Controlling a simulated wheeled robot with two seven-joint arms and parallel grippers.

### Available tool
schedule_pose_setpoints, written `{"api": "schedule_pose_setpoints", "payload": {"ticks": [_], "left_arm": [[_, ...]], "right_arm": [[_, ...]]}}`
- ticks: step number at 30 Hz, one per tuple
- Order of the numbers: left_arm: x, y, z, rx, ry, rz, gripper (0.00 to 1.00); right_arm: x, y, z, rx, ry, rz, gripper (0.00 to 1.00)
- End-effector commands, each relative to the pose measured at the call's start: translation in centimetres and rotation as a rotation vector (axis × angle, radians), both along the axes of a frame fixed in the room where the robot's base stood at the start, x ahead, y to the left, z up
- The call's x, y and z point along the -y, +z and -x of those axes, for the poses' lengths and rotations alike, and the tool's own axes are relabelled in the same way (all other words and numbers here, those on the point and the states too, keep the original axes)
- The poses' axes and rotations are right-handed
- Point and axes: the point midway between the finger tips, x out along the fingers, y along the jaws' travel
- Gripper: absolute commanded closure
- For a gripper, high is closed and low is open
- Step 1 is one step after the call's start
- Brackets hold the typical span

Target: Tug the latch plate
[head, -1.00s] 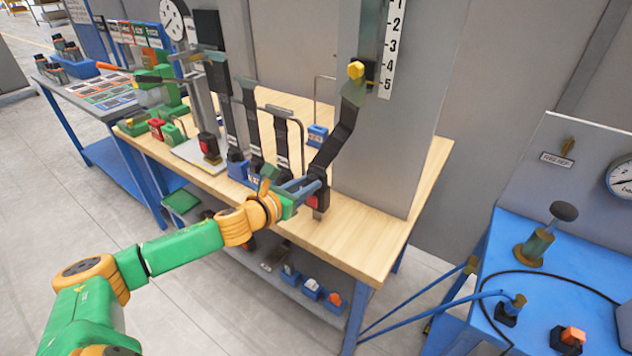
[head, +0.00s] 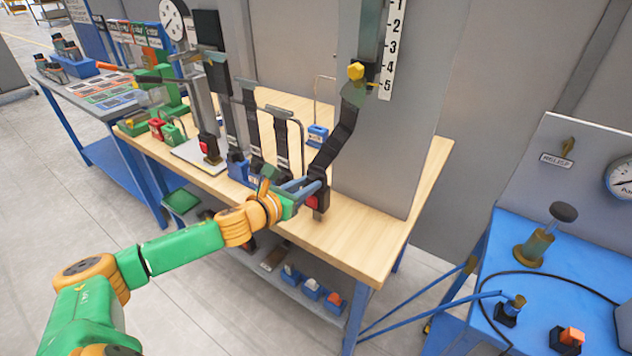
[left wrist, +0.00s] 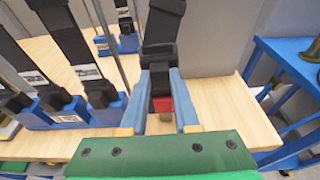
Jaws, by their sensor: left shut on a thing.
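A black webbing strap (head: 337,135) runs down from a yellow-bolted anchor on the grey upright panel to a dark latch piece (left wrist: 160,80) at its lower end. Just below it is a black buckle with a red button (head: 314,201); the red also shows in the left wrist view (left wrist: 163,105). The latch plate appears to meet the buckle, but the joint is partly hidden by the fingers. My left gripper (head: 304,187), with blue fingers, is shut on the latch piece from both sides, above the bench's front edge. My right gripper is not in view.
The wooden bench (head: 365,235) is bare to the right of the buckle. Several other black straps stand to the left, with a blue holder (head: 238,170) at their base. A blue table (head: 470,290) with a gauge panel stands at the right.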

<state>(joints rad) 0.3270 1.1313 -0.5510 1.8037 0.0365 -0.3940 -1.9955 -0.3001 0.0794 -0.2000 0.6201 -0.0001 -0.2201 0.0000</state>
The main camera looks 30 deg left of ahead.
Motion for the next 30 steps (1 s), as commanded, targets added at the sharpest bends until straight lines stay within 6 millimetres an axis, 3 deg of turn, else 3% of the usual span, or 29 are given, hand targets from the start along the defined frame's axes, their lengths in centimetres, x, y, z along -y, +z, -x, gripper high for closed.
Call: {"api": "schedule_pose_setpoints", "payload": {"ticks": [1, 2, 3, 5, 6, 17, 27, 30], "left_arm": [[0.0, 0.4, -0.1, 0.009, 0.0, -0.001, 1.0], [0.0, 0.4, -0.1, 0.009, 0.0, -0.001, 0.66], [-0.1, 0.4, -0.1, 0.009, 0.0, -0.001, 0.55], [0.0, 0.4, -0.1, 0.008, 0.0, -0.002, 0.39], [0.0, 0.4, -0.1, 0.008, 0.0, -0.002, 0.36], [-0.2, 0.2, 0.4, 0.003, 0.002, -0.001, 0.36], [-0.2, 1.0, 4.8, -0.001, -0.007, -0.009, 0.36], [-0.5, 2.1, 5.5, 0.0, 0.003, -0.004, 0.36]], "right_arm": [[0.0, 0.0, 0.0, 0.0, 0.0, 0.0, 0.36], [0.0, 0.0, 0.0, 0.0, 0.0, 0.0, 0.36], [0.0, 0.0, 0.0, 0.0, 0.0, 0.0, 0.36], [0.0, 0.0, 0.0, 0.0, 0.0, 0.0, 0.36], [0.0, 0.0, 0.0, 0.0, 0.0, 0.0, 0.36], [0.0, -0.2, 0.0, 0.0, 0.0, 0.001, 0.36], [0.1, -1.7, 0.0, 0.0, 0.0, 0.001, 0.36], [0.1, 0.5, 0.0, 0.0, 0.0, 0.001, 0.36]]}}
